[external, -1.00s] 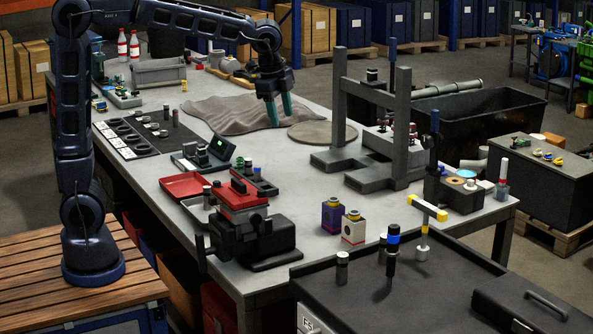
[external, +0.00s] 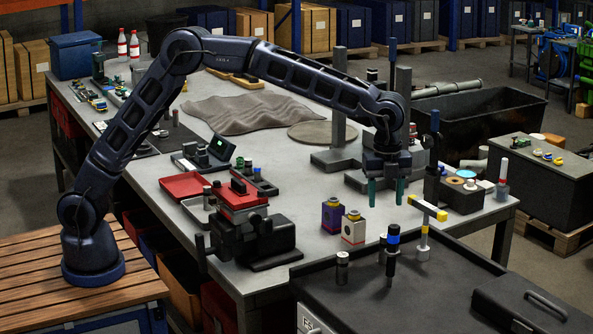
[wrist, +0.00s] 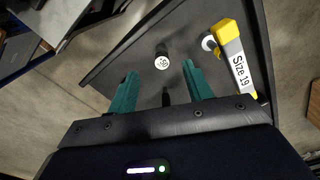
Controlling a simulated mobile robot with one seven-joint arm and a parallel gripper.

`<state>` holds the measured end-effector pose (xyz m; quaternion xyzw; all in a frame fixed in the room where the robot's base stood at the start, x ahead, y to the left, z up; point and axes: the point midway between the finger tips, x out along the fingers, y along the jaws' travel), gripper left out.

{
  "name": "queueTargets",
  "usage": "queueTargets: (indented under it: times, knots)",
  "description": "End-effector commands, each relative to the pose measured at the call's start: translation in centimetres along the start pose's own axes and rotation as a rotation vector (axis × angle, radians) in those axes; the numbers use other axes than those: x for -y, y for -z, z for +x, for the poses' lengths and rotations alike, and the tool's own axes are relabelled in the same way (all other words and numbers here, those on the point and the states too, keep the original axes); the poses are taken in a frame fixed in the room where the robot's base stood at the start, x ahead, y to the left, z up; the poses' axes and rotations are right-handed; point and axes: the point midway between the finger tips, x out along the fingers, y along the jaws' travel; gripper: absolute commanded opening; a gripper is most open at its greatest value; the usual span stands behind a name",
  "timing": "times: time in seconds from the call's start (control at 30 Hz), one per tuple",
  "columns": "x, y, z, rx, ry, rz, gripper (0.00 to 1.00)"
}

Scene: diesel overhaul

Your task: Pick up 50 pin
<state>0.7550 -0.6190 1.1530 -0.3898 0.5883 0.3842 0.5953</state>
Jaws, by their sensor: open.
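A dark pin with a round white label (wrist: 162,64) shows in the wrist view, between and beyond my fingertips; the small label looks like 50. In the external view, two short grey pins stand on the dark cart top, one at the front (external: 342,268) and one farther back (external: 382,250); I cannot read their labels there. My gripper (external: 386,192) is open and empty, fingers pointing down, well above the cart top near its back edge. Its teal fingers also show in the wrist view.
A yellow-topped Size 19 tool (external: 427,209) stands right of the pins. A black tool with a blue band (external: 392,240) stands close to the rear pin. A black case (external: 530,305) lies at the cart's right. Purple and white containers (external: 333,214) stand on the workbench.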

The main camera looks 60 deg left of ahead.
Motion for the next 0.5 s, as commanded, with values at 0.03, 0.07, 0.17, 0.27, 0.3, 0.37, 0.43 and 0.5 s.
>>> queueTargets:
  times: [0.03,0.07,0.17,0.27,0.3,0.37,0.43,0.5]
  knots:
    - [0.4,0.8,0.6,-0.002,-0.005,0.020,0.51]
    - [0.5,1.1,0.9,-0.002,-0.008,0.030,0.51]
    - [0.8,1.8,1.4,-0.004,-0.012,0.052,0.51]
    - [0.9,2.0,1.9,-0.004,-0.014,0.058,0.51]
    - [0.9,2.0,2.2,-0.004,-0.014,0.058,0.51]
    - [0.8,2.0,2.9,-0.004,-0.014,0.058,0.51]
    - [0.8,2.0,3.8,-0.003,-0.015,0.057,0.51]
    - [0.8,2.0,4.8,-0.003,-0.014,0.057,0.51]
